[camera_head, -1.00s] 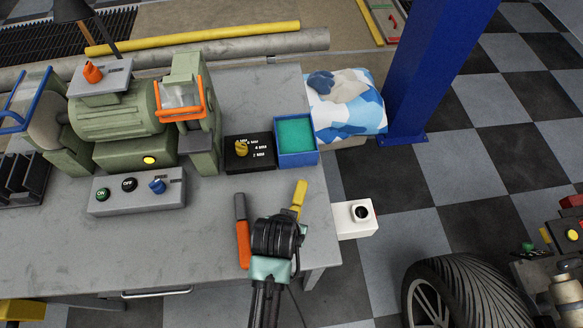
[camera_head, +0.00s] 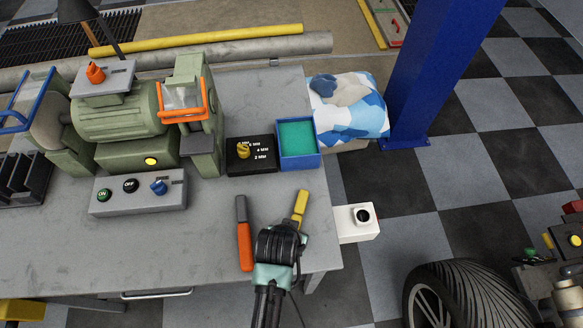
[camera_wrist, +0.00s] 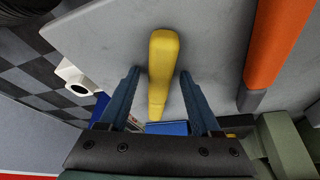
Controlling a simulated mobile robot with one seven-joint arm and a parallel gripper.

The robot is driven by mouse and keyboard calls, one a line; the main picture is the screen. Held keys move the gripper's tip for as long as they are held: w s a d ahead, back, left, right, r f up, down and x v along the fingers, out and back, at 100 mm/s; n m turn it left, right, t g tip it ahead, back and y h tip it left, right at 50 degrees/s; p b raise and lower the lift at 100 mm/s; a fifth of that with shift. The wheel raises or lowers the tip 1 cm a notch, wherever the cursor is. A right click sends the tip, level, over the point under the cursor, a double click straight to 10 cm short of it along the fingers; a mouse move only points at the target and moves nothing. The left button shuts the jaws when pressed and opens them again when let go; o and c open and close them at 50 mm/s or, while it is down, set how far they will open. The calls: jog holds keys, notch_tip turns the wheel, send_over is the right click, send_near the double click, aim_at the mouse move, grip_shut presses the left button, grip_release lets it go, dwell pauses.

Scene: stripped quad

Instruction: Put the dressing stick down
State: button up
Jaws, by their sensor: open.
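A yellow stick (camera_head: 301,204), seemingly the dressing stick, is at the right part of the grey workbench (camera_head: 215,245). My gripper (camera_head: 290,226) is directly behind it, at its near end. In the wrist view the yellow stick (camera_wrist: 163,65) runs between the two dark blue fingers of my gripper (camera_wrist: 159,75), with a gap on each side. The gripper is open. Whether the stick rests fully flat on the bench is hard to tell. An orange stick with a grey end (camera_head: 244,240) lies on the bench to the left; it also shows in the wrist view (camera_wrist: 275,45).
A green grinder (camera_head: 125,110) and a grey control box (camera_head: 138,193) stand to the left. A black box with a yellow knob (camera_head: 250,160) and a blue tray with a green inside (camera_head: 298,159) stand behind my gripper's area. The bench's right edge is close.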

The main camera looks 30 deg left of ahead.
jog(key=a+p+v, duration=0.1)
jog(key=v, duration=1.1)
jog(key=shift+d+r, duration=0.2)
jog(key=shift+d, duration=0.25)
jog(key=w+d+r+m+t+y, duration=0.1)
jog(key=w+r+t, duration=0.4)
jog(key=w+r, duration=0.65)
jog(key=w+d+r+t, duration=0.2)
jog(key=w+r+t, duration=0.35)
jog(key=r, duration=1.15)
notch_tip(320, 180, up, 16)
jog(key=w+d+t, duration=0.1)
jog(key=d+t, duration=0.2)
jog(key=t, duration=0.2)
jog(key=s+d+r+t+h, duration=0.1)
jog(key=s+r, duration=0.4)
jog(key=r, duration=0.5)
jog(key=s+d+r+m+t+h, duration=0.1)
jog(key=s+d+r+t, duration=0.3)
jog(key=r, duration=0.6)
jog(key=shift+s+t, duration=0.4)
jog(key=shift+t, duration=0.85)
